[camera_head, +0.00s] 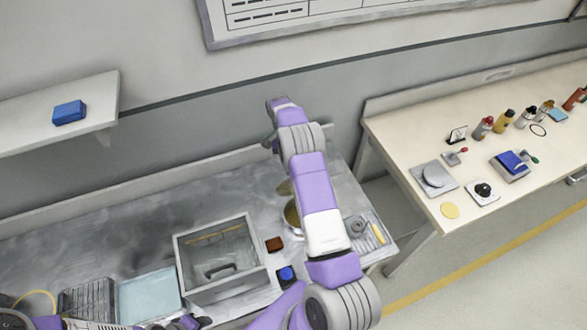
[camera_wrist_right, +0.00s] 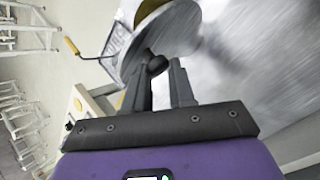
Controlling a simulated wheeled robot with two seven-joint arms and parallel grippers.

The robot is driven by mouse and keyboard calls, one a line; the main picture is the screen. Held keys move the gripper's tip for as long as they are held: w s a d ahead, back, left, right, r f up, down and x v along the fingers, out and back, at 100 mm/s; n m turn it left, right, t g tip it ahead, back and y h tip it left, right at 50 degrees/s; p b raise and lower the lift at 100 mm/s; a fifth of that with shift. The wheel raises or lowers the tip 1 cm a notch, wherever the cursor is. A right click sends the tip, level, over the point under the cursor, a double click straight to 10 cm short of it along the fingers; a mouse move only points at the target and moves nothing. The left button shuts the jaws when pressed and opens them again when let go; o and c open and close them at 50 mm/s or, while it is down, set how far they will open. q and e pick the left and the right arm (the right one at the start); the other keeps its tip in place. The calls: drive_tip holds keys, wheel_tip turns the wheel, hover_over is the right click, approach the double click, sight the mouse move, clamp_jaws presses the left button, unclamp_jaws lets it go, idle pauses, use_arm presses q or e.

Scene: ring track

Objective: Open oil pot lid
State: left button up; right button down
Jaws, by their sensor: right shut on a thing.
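The oil pot (camera_head: 291,217) stands on the grey bench, mostly hidden behind my right arm in the head view. Its round lid (camera_head: 284,188) shows just above it, apparently tilted and apart from the pot. In the right wrist view the lid is a grey metal disc (camera_wrist_right: 185,38) with a dark knob. My right gripper (camera_wrist_right: 160,75) is shut on that knob. A yellowish round surface shows behind the disc at the top edge; I cannot tell whether it is the pot. My left arm shows at the bottom left of the head view, its jaws (camera_head: 188,322) too cut off to read.
A tray with a yellow-handled tool (camera_head: 377,234) lies right. A cream table (camera_head: 400,150) holds bottles. The bench's left back is clear.

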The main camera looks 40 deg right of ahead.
drive_tip(key=shift+w+a+f, duration=0.25)
drive_tip(key=shift+a+f, duration=0.25)
drive_tip(key=c, duration=1.3)
unclamp_jaws()
drive_tip(key=o, duration=0.4)
drive_tip(key=shift+w+a, duration=0.1)
drive_tip(key=shift+c, duration=0.2)
drive_tip(key=shift+r, duration=0.1)
wheel_tip(320, 180, up, 10)
drive_tip(key=shift+d, duration=0.2)
